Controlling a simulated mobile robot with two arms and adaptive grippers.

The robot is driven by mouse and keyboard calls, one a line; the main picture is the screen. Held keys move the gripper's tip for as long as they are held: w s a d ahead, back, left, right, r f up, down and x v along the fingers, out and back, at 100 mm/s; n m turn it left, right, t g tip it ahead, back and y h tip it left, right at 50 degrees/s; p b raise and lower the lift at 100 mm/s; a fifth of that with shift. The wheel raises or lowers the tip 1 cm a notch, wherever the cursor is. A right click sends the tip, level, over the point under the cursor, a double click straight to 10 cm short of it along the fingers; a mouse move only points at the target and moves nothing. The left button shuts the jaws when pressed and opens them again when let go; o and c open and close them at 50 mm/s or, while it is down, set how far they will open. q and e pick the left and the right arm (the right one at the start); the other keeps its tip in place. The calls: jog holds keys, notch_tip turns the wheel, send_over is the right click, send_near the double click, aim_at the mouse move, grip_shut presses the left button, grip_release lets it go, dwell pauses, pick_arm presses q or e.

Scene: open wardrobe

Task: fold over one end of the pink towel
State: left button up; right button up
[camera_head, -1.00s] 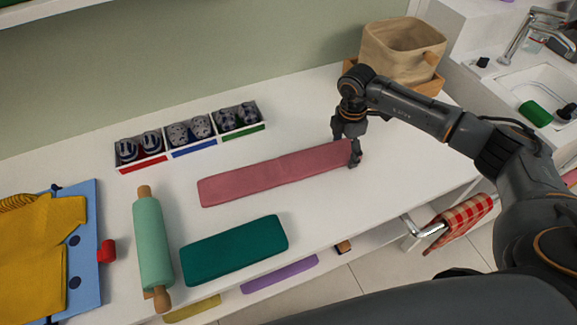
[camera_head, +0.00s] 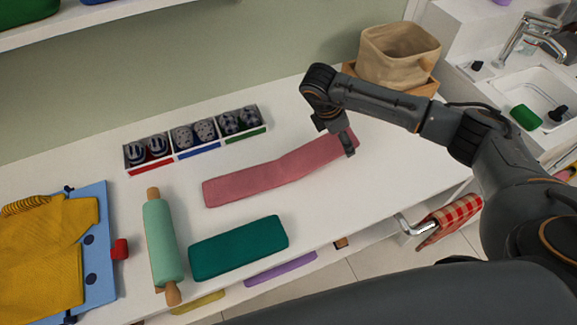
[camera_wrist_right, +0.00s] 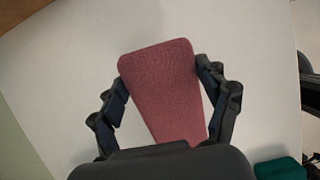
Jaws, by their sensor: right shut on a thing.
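The pink towel (camera_head: 262,178) lies as a long strip on the white table in the head view. Its right end is raised off the table and the strip bends near its middle. My right gripper (camera_head: 347,143) is shut on the towel near that right end. In the right wrist view the towel (camera_wrist_right: 160,78) runs between the two fingers of the right gripper (camera_wrist_right: 165,100), with its end sticking out beyond them. My left gripper is not in view.
A green folded cloth (camera_head: 238,248) and a rolling pin (camera_head: 160,240) lie in front and left of the towel. A divided sock box (camera_head: 197,145) stands behind it. A beige basket (camera_head: 399,55) stands at the back right. The table right of the towel is clear.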

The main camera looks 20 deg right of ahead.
jog(key=shift+r, duration=0.15)
jog(key=shift+a+r+h+p, duration=0.25)
jog(key=shift+a+r+h, duration=0.15)
jog(key=shift+r, duration=0.1)
jog(key=shift+a+r+h+p, duration=0.25)
jog(key=shift+r+h, duration=0.15)
jog(key=shift+r, duration=0.1)
jog(key=shift+a+r+h, duration=0.35)
jog(key=shift+r+h, duration=0.15)
jog(key=shift+d, duration=0.1)
jog(key=a+r+p, duration=0.1)
jog(key=p, duration=0.1)
jog(key=a+r+h+p, duration=0.1)
jog(key=p, duration=0.1)
jog(key=shift+r+h, duration=0.3)
jog(key=shift+r, duration=0.05)
jog(key=shift+s+a+r+h+p, duration=0.1)
jog(key=shift+a+h+p, duration=0.2)
jog(key=shift+p, duration=0.45)
